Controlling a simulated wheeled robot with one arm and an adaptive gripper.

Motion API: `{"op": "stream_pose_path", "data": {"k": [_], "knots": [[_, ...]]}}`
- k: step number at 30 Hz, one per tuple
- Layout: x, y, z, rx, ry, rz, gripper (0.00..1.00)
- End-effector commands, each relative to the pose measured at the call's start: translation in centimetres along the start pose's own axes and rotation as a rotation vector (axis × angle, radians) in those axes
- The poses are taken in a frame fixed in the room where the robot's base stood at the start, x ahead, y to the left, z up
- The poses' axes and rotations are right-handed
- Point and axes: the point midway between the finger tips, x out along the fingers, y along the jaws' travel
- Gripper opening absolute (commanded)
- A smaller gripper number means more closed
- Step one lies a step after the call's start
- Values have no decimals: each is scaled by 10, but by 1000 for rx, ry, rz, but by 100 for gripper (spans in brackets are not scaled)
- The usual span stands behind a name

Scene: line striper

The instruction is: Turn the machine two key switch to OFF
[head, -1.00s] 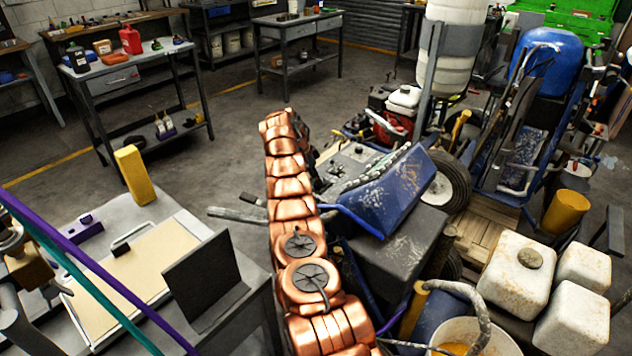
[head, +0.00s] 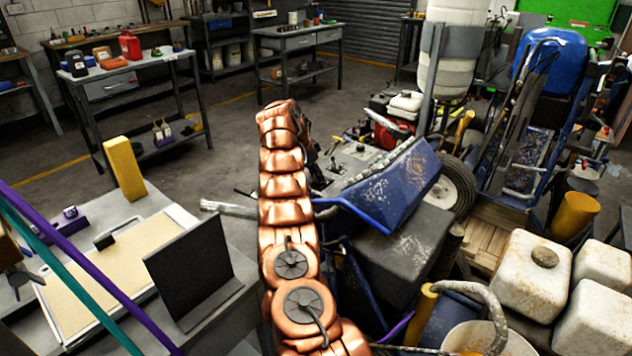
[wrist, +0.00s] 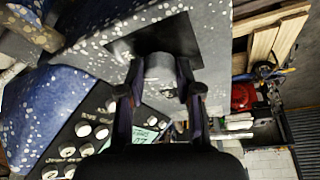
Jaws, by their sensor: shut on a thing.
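In the wrist view my gripper (wrist: 163,88) has its two dark fingers on either side of a small grey knob-like part (wrist: 160,70), which looks like the key switch. The fingers are shut on it. The part sits in front of a black square plate (wrist: 168,38) on a grey, paint-specked panel. Its marking and OFF position cannot be read. A dark panel (wrist: 75,140) with several round pale dials lies at lower left. In the head view my copper arm reaches towards the machine (head: 350,165), and the gripper is hidden behind it.
A blue speckled cover (head: 390,185) and a grey box (head: 410,245) stand right of my arm. White jugs (head: 530,275) are at lower right. A workbench with a black upright panel (head: 190,270) is at left. Open floor (head: 220,165) lies behind.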

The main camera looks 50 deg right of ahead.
Motion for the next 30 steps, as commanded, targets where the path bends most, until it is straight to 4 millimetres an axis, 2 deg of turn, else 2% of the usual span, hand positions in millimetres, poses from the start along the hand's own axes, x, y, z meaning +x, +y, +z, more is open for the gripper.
{"op": "stream_pose_path", "data": {"k": [17, 30], "knots": [[3, 2, 1, -217, -1, -91, 0], [0, 5, -2, -492, -3, -205, 0]]}}
